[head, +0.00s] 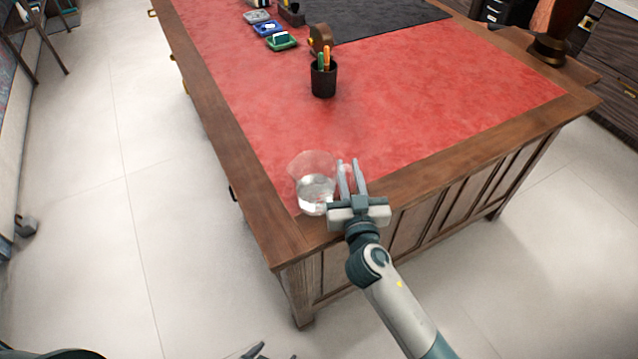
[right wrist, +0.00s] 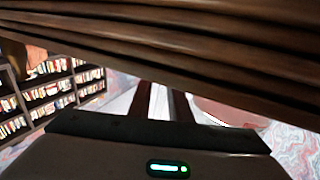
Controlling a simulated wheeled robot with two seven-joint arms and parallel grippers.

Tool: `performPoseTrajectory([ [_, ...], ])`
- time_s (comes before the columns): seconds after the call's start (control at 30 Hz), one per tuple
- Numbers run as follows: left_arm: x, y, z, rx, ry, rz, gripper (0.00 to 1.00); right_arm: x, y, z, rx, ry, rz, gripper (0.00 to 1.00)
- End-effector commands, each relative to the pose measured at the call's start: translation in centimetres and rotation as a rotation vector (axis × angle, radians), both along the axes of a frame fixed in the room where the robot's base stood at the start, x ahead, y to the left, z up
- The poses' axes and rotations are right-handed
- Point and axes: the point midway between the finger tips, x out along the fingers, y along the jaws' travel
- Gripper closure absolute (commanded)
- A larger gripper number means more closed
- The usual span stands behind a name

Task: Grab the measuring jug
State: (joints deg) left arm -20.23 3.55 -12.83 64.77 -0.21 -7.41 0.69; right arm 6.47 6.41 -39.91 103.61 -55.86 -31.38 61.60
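The measuring jug (head: 315,188) is a clear, see-through vessel standing upright on the desk's near left corner in the head view. My right gripper (head: 349,164) is just right of the jug, its two fingers pointing away over the desk edge with a gap between them. A faint clear part, perhaps the jug's handle, shows by the fingers; I cannot tell whether they touch it. In the right wrist view the fingers (right wrist: 160,103) are apart, and I cannot make out the jug. Only dark parts, perhaps my left gripper (head: 255,351), show at the bottom edge of the head view.
The desk (head: 430,85) has a red leather top and wooden rim. A black pen cup (head: 323,82) stands behind the jug. Small coloured trays (head: 281,41), a dark mat (head: 385,15) and a dark wooden stand (head: 553,48) are farther back. The red leather right of the cup is clear.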

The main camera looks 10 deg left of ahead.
Motion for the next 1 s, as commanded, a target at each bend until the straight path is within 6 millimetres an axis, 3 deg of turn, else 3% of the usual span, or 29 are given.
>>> performPoseTrajectory([
  [0.23,-0.02,0.04,-0.01,0.000,0.001,0.000,0.24,-0.02,0.00,0.00,0.000,0.000,0.000,0.82],
  [0.33,-0.03,0.05,-0.01,0.001,0.001,0.001,0.24,-0.02,0.01,0.01,0.000,0.000,0.000,1.00],
  [1.0,-0.03,0.06,-0.02,0.001,0.001,0.001,0.24,-0.03,-0.09,-0.21,-0.005,0.002,-0.002,1.00],
])
